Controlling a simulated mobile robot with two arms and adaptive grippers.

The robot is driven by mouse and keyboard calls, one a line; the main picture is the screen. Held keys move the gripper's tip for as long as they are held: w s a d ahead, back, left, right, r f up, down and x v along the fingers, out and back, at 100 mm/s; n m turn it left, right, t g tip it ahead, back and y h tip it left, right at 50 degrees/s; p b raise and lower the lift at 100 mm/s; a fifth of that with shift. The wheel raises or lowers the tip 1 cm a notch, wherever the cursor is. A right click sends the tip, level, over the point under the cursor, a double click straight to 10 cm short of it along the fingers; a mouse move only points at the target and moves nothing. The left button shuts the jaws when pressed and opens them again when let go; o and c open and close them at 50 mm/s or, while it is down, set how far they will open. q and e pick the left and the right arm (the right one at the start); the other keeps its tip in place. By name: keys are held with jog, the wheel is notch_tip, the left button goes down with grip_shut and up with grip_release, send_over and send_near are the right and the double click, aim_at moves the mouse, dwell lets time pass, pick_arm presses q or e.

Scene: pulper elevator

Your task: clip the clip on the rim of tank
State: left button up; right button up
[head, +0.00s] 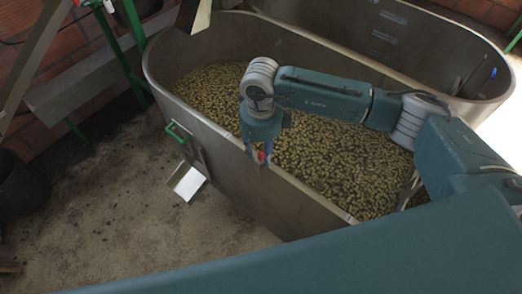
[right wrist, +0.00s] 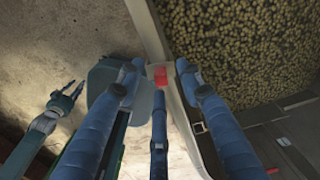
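The tank (head: 285,198) is a large oblong metal vat with a thin rim, full of yellowish-brown fruit. My right gripper (head: 262,157) points down at the tank's near rim in the head view. In the right wrist view, the right gripper's (right wrist: 159,78) blue fingers stand apart on both sides of the rim (right wrist: 150,35). A small red clip (right wrist: 160,76) is at the rim between the fingertips, with gaps to the side fingers. Whether it grips the rim is unclear. My left gripper (right wrist: 65,98) shows at the left of the right wrist view, fingers apart and empty.
A second metal tank (head: 395,28) stands behind. A green handle (head: 176,132) and a pale chute (head: 187,181) are on the near tank's left side. A dark bucket (head: 20,185) stands at far left. The floor (head: 110,215) between is clear.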

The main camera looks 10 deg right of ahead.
jog(key=shift+r, duration=0.15)
notch_tip(320, 180, up, 12)
dwell(0.5)
